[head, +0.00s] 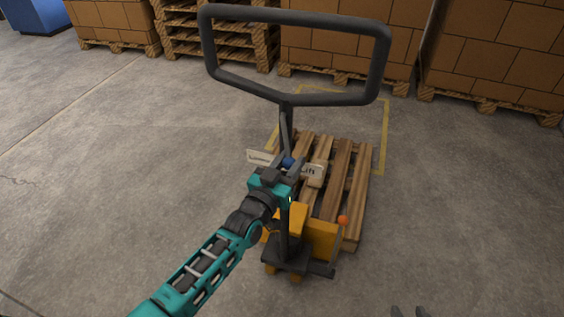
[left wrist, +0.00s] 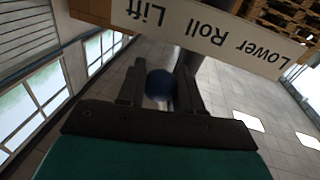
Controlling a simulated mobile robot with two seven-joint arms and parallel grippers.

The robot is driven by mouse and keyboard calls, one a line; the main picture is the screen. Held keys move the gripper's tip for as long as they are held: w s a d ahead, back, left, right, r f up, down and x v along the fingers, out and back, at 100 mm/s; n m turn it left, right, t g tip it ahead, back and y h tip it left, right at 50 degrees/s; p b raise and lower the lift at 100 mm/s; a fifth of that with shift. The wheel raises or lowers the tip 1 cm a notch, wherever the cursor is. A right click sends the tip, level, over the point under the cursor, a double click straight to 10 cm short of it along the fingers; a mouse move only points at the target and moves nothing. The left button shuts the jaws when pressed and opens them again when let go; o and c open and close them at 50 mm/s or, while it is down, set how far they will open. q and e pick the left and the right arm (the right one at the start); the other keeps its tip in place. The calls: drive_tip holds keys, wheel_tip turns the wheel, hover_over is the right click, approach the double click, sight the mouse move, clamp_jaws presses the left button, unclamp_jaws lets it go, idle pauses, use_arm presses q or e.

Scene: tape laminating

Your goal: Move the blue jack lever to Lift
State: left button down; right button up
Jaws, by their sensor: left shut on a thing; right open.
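The blue jack lever knob (head: 288,162) shows between the dark fingers of my left gripper (head: 284,166), on the jack's handle post. In the left wrist view the round blue knob (left wrist: 159,84) sits between the two fingers of my left gripper (left wrist: 160,80), which is shut on it. The white label plate (left wrist: 230,36) reads Lower, Roll, Lift, upside down there. In the head view the plate (head: 258,156) shows Lower left of the gripper and Lift right of it; the middle is hidden. I cannot tell the lever's exact setting. Dark tips of my right gripper (head: 408,311), open, show at the bottom edge.
The jack's dark loop handle (head: 290,20) rises above my left gripper. Its yellow body (head: 318,240) stands at a wooden pallet (head: 340,175) on the concrete floor. Stacked boxes (head: 490,50) on pallets line the back. Open floor lies left and right.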

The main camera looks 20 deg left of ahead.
use_arm(q)
drive_tip(key=shift+s+d+r+n, duration=0.1)
drive_tip(key=shift+d+r+n, duration=0.1)
drive_tip(key=shift+d+n, duration=0.45)
drive_tip(key=shift+d+r+n, duration=0.15)
drive_tip(key=shift+d+n, duration=0.4)
drive_tip(key=shift+n, duration=0.2)
drive_tip(key=c, duration=0.8)
unclamp_jaws()
drive_tip(key=v, duration=1.2)
drive_tip(key=shift+s+f, duration=0.15)
drive_tip(key=shift+s, duration=0.25)
drive_tip(key=s+a+f+m+g, duration=0.1)
drive_tip(key=s+f+g, duration=0.1)
drive_tip(key=s+f, duration=0.1)
drive_tip(key=s+a+f+m+g+y, duration=0.1)
drive_tip(key=s+a+f+g, duration=0.1)
drive_tip(key=s+f+g, duration=0.1)
drive_tip(key=s+a+f+m+g+y, duration=0.1)
drive_tip(key=s+f+g, duration=0.1)
drive_tip(key=s+f, duration=0.2)
drive_tip(key=shift+s+a+m, duration=0.25)
drive_tip(key=shift+s+m, duration=0.05)
drive_tip(key=shift+s, duration=0.15)
